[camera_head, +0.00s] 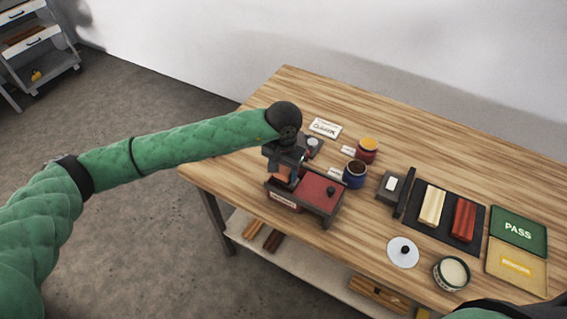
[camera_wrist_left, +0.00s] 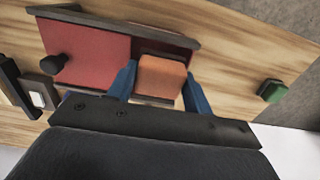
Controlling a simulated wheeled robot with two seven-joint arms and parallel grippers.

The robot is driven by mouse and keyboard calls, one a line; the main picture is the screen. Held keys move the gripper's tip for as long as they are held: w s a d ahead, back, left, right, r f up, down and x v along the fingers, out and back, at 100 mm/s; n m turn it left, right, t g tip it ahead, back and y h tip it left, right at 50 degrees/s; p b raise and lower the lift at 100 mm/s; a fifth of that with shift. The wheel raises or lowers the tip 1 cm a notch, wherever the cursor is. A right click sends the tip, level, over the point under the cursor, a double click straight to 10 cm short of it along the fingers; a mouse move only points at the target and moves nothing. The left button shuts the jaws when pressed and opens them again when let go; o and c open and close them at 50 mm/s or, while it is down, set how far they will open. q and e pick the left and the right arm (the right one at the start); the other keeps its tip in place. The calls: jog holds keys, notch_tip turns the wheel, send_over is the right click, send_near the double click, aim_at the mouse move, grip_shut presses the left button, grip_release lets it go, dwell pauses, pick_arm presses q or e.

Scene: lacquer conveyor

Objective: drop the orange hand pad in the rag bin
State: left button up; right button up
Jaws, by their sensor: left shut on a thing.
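The orange hand pad (camera_wrist_left: 162,77) sits between the blue fingers of my left gripper (camera_wrist_left: 160,88), which is shut on it. In the head view the pad (camera_head: 281,174) shows as a small orange patch under the left gripper (camera_head: 286,168). The gripper is over the left end of a dark box with a red lid (camera_head: 310,187) and a label on its front, seemingly the rag bin. The red lid, with a black knob, covers the right part; the pad is at the part beside it. I cannot tell whether the pad is above the rim or inside.
Red (camera_head: 366,151) and blue (camera_head: 355,175) jars stand right of the box. Farther right are a black tray (camera_head: 447,212) with two blocks, a white disc (camera_head: 402,252), a round tin (camera_head: 451,274) and a green PASS mat (camera_head: 518,229).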

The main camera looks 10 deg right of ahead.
aim_at(283, 169)
pick_arm(q)
jog(key=shift+f, duration=0.45)
jog(key=o, duration=1.1)
jog(key=shift+c, duration=0.2)
pick_arm(e)
jog(key=shift+s+d, duration=0.1)
jog(key=shift+s, duration=0.15)
pick_arm(q)
jog(key=shift+r, duration=0.1)
pick_arm(e)
jog(key=shift+f, duration=0.15)
pick_arm(q)
jog(key=shift+r+b, duration=0.25)
jog(key=shift+b, duration=0.05)
notch_tip(283, 169, up, 5)
jog(key=b, duration=0.3)
jog(key=shift+r, duration=1.05)
pick_arm(e)
jog(key=w+a+r, duration=0.2)
jog(key=w+r, duration=0.2)
jog(key=w, duration=0.3)
jog(key=shift+w+a, duration=0.3)
